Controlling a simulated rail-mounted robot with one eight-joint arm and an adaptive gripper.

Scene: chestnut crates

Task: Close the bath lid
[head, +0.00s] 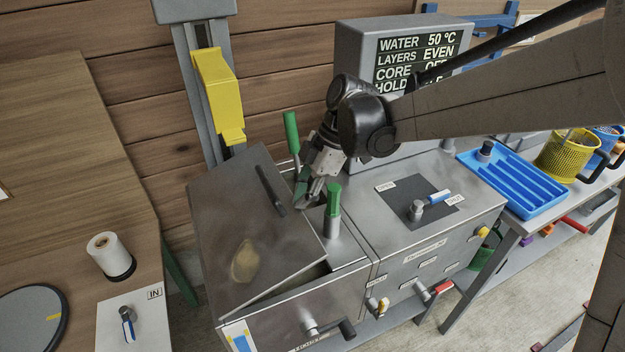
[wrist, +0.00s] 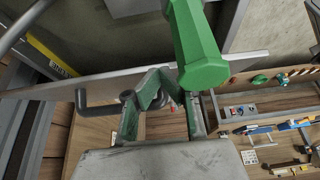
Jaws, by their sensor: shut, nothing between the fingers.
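The bath lid (head: 232,235) is a grey metal panel on the left of the steel machine. It stands tilted, with a narrow dark gap between its lower front edge and the bath rim (head: 300,284). A dark bar handle (head: 270,190) is on its face. In the wrist view the lid (wrist: 235,68) appears nearly edge-on, with its handle (wrist: 98,108) below. My gripper (head: 308,201) is shut and empty, just right of the lid's upper right edge, between two green-handled levers. It also shows in the wrist view (wrist: 163,85); contact with the lid cannot be told.
A green grip (head: 333,198) rises right beside my gripper; another green handle (head: 292,132) stands behind. A yellow block (head: 218,95) sits on the column behind the lid. The display box (head: 365,45) and blue tray (head: 525,178) are to the right.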

